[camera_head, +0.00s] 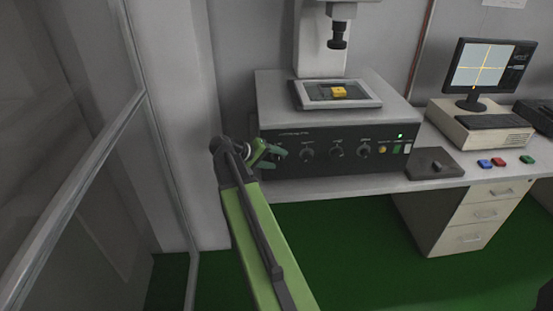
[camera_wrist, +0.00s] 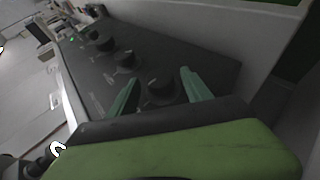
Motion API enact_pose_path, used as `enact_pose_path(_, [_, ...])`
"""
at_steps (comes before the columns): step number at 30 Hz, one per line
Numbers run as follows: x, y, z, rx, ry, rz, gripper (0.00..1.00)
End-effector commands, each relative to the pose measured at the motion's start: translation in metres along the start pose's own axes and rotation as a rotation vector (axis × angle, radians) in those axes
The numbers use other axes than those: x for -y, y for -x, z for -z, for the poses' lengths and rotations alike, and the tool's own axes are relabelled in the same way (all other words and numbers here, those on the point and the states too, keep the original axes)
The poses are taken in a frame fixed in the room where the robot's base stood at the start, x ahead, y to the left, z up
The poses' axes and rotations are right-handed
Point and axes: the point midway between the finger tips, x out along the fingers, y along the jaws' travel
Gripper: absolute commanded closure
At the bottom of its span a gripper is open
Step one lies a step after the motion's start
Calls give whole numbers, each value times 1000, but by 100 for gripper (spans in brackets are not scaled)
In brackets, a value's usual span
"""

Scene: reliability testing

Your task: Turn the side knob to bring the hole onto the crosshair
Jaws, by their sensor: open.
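A grey measuring machine (camera_head: 270,95) carries a yellow part (camera_head: 339,92) on its framed stage, below a dark lens (camera_head: 337,36). Its black front panel has a row of dark round knobs, including a middle one (camera_head: 336,152) and a right one (camera_head: 364,151). My gripper (camera_head: 276,157) is open at the panel's left end. In the wrist view, the nearest knob (camera_wrist: 160,88) shows between my two green fingers, which stand apart from it on either side. The monitor (camera_head: 488,66) shows a yellow crosshair on a pale screen; the hole is too small to make out.
A keyboard (camera_head: 481,122) sits below the monitor. A glass partition (camera_head: 75,180) stands at left. Green floor (camera_head: 350,250) is open before the desk.

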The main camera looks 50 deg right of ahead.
Motion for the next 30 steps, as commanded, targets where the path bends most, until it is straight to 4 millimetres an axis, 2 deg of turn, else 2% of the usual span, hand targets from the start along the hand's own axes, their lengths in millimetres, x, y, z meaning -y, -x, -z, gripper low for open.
enact_pose_path(4, [-1,6,1,-2,1,0,43])
enact_pose_path(7, [-4,24,1,-2,2,0,43])
enact_pose_path(18, [-6,128,2,-4,3,1,43])
enact_pose_path(21, [-5,150,1,-3,2,1,43])
enact_pose_path(25, [-3,167,0,-1,1,0,43])
enact_pose_path(30, [-1,174,-1,0,-1,0,43])
